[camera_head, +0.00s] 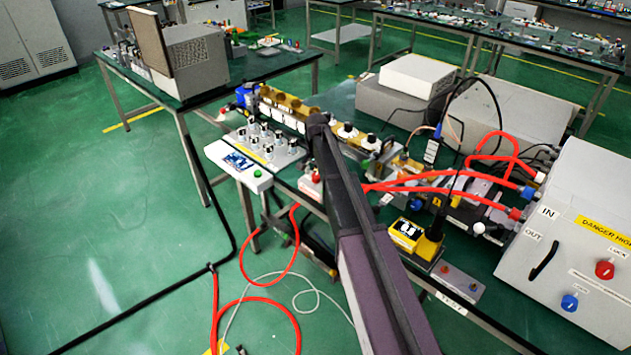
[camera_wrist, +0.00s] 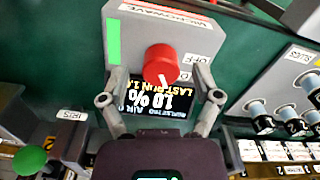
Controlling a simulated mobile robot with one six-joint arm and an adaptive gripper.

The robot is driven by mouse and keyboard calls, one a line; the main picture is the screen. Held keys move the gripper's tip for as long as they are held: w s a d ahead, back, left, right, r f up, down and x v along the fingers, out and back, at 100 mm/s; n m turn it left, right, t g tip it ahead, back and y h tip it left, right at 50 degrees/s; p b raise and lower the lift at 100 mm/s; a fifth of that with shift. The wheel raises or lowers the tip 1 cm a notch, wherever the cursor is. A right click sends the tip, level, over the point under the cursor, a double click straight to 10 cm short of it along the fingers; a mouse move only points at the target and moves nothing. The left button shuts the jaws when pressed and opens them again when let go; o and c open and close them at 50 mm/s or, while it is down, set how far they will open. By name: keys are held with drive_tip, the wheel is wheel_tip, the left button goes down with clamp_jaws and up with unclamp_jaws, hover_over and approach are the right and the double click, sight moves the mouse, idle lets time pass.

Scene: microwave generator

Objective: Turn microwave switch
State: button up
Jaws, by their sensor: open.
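In the wrist view, the microwave switch is a round red knob (camera_wrist: 161,65) with a white pointer mark, on a light grey panel (camera_wrist: 190,35). The panel has an upside-down MICROWAVE label, an OFF mark at right and a green strip (camera_wrist: 113,42) at left. My gripper (camera_wrist: 159,75) is open, with one finger on each side of the knob and gaps between. I cannot tell its height above the panel. A dark display (camera_wrist: 155,108) with yellow and white text shows below the knob. In the head view, my arm hides the switch and the gripper tips.
In the head view, red hoses (camera_head: 440,180) and a grey cabinet (camera_head: 570,240) stand right of my arm. Open green floor lies left.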

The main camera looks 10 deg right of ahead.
drive_tip(key=shift+f+b, duration=0.35)
drive_tip(key=shift+f, duration=0.2)
clamp_jaws()
drive_tip(key=shift+a, duration=0.15)
